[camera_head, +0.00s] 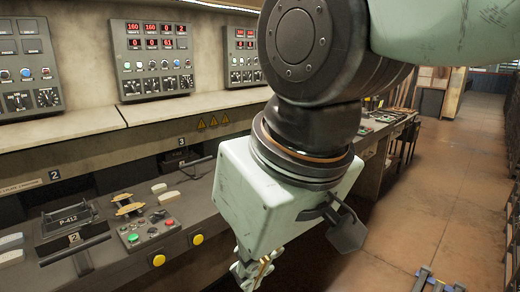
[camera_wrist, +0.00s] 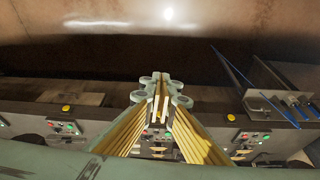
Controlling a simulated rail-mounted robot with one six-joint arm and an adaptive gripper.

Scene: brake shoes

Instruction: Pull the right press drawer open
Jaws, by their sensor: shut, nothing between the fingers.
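My gripper (camera_head: 255,272) hangs in front of the press bench in the head view, pointing down, and holds nothing. In the wrist view its fingers (camera_wrist: 157,88) are together, with yellow inner sides. A black bar handle (camera_head: 77,250) is in front of the drawer area marked 2, with a mould plate marked P-412 (camera_head: 70,219) behind it. A second bar handle (camera_head: 189,167) is at the press marked 3, to the right. My gripper is apart from both handles. My arm hides the bench further right, so I cannot tell how any drawer there stands.
A control box (camera_head: 145,232) with red and green buttons sits between the handles, with yellow buttons (camera_head: 158,260) on the bench front. Blue rods (camera_wrist: 245,70) stick out at the right in the wrist view. The brown floor aisle (camera_head: 440,190) at the right is mostly clear.

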